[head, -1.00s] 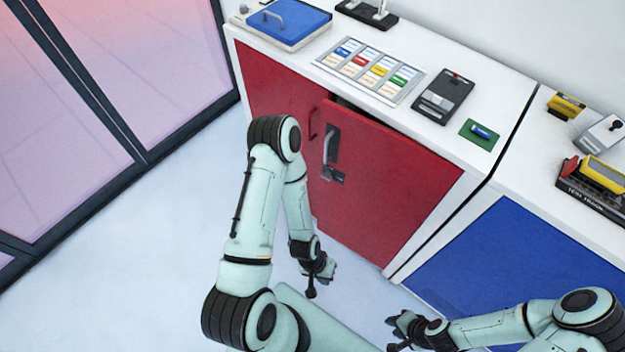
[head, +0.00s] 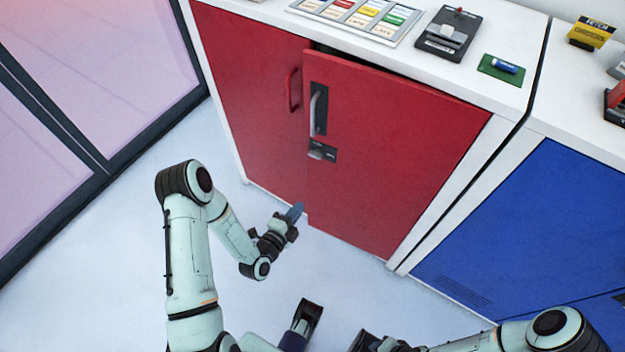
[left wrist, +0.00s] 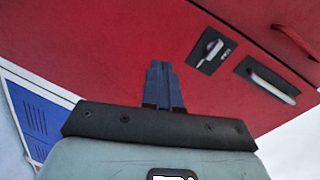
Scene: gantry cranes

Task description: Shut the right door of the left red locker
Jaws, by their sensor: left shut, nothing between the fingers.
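The right door (head: 390,150) of the left red locker stands slightly ajar, with a dark gap along its top edge. It has a grey bar handle (head: 318,110) and a small latch (head: 322,151) on its left side. The locker's left door (head: 255,110) looks closed and has a red handle (head: 293,90). My left gripper (head: 295,212) is shut and empty, low in front of the doors near the right door's lower left corner. In the left wrist view its closed fingers (left wrist: 163,85) point at the red door (left wrist: 130,45); I cannot tell whether they touch. My right gripper's fingertips do not show clearly.
A blue locker (head: 530,220) stands to the right. The white top carries a label tray (head: 365,18), a black device (head: 449,35) and a green pad (head: 502,69). A glass partition (head: 90,80) is at the left. Pale floor lies in front of the doors.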

